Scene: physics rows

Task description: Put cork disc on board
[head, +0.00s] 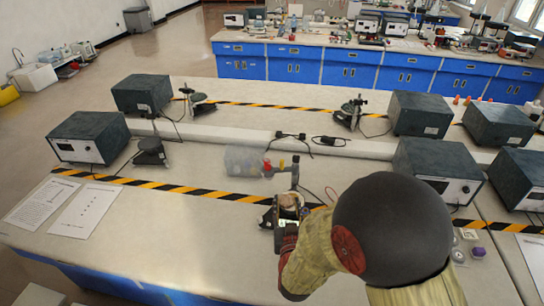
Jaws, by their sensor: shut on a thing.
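My gripper (287,207) is low over the front bench, near the yellow-black tape, largely hidden by my own arm. It is shut on a small tan piece (289,199), which looks like the cork disc; only a little of it shows between the dark fingers. I cannot tell whether it touches the bench. I cannot make out a board clearly; it may be hidden behind my arm.
A clear plastic container (243,161) and a stand with red and yellow parts (281,167) are just beyond my gripper. Dark instrument boxes (89,137) line the bench. Paper sheets (87,210) lie at left. The front-left bench top (180,235) is clear.

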